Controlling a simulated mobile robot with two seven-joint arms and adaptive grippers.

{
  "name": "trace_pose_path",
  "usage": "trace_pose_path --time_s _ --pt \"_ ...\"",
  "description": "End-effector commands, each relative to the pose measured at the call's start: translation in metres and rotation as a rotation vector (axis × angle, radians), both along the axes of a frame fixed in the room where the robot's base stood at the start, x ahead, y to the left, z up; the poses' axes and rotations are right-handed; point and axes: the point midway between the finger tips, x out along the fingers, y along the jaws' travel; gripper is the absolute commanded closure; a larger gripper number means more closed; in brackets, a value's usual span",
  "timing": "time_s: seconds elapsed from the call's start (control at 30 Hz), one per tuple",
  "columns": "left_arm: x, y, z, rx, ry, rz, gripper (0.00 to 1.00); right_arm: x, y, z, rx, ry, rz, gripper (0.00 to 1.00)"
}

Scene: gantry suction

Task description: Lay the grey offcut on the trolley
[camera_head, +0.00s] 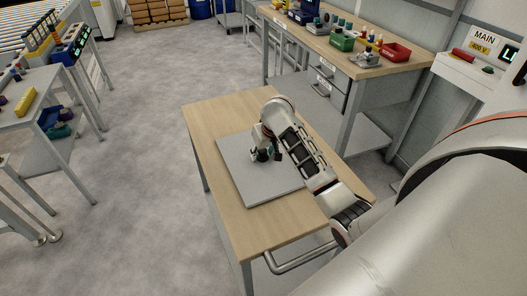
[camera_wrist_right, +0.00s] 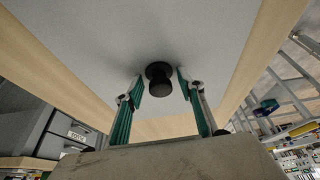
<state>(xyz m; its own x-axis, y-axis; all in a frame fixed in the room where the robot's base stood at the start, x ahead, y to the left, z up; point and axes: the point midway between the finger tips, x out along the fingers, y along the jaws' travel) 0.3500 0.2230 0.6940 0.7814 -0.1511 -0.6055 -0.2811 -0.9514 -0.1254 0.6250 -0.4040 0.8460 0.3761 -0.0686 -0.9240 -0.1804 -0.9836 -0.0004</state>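The grey offcut (camera_head: 235,172) is a flat square plate lying on the wooden top of the trolley (camera_head: 205,115). It also fills the upper middle of the right wrist view (camera_wrist_right: 110,35). A black knob (camera_wrist_right: 159,80) stands on the plate. My right gripper (camera_head: 264,155) is low over the plate; in the wrist view its two green-sided fingers (camera_wrist_right: 160,84) stand on either side of the knob, with a gap showing on both sides. Its arm hides part of the plate in the head view. My left gripper is not in view.
A bench (camera_head: 340,62) with coloured bins and a drawer unit stands behind the trolley to the right. A grey table (camera_head: 20,112) with a yellow block stands at left. The trolley has a metal handle (camera_head: 298,258) at the front.

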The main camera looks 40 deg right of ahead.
Motion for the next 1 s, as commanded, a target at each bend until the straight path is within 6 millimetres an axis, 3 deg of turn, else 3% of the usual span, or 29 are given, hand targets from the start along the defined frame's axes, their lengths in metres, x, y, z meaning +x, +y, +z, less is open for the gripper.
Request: trace_pose_path --time_s 0.17,0.7,1.0 --pt "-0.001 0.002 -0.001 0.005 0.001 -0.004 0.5 -0.002 0.001 0.011 0.001 -0.003 0.001 0.61" --pt "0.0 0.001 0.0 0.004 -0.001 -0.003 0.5 -0.037 0.008 0.096 0.004 -0.005 -0.001 0.61" --pt "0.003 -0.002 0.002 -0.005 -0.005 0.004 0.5 -0.045 0.009 0.113 0.002 -0.001 0.001 0.61"
